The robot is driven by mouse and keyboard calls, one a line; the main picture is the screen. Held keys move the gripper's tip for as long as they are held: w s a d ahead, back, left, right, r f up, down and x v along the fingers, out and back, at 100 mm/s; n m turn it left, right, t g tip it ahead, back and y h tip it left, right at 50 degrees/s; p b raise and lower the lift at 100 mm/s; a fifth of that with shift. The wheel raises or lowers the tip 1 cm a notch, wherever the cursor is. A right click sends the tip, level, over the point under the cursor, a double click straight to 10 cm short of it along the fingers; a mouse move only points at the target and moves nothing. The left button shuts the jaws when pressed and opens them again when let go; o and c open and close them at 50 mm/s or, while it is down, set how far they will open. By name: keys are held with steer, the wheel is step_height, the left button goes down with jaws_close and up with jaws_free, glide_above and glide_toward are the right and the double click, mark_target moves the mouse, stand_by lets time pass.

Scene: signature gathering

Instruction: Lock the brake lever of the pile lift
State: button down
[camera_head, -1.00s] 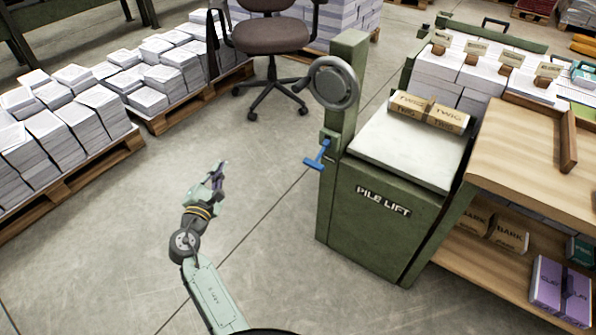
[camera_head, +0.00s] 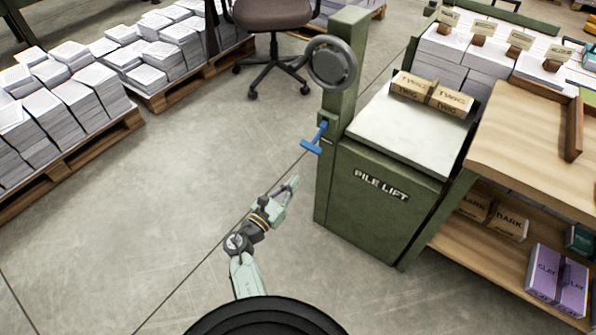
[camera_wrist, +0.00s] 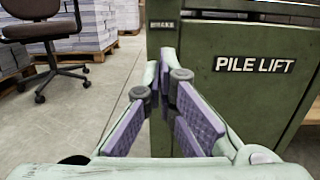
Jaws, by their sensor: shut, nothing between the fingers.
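The pile lift (camera_head: 375,225) is a green cabinet with a tall post and a pale top plate. Its name also shows in the wrist view (camera_wrist: 255,110). The blue brake lever (camera_head: 314,140) is a T-shaped handle on the left side of the post, below a grey handwheel (camera_head: 331,63). My gripper (camera_head: 293,183) is below and a little left of the lever, apart from it, near the post's lower left side. In the wrist view the purple-padded fingers (camera_wrist: 165,75) are together at the tips and empty. A small "BRAKE" plate (camera_wrist: 163,25) shows on the post there; the lever is out of that view.
A twig-labelled bundle (camera_head: 432,93) lies on the lift's top plate. A wooden bench (camera_head: 530,135) with shelved bundles stands to the right. An office chair (camera_head: 270,20) stands behind, and pallets of paper stacks (camera_head: 70,110) are on the left. The floor left of the lift is clear.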

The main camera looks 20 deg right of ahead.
steer(key=w+d+r+p, duration=0.3)
steer(key=w+d+r, duration=0.1)
steer(key=d, duration=0.1)
steer(key=shift+w+d+r, duration=0.25)
steer(key=shift+d, duration=0.15)
steer(key=shift+a+r, duration=0.1)
stand_by(0.4)
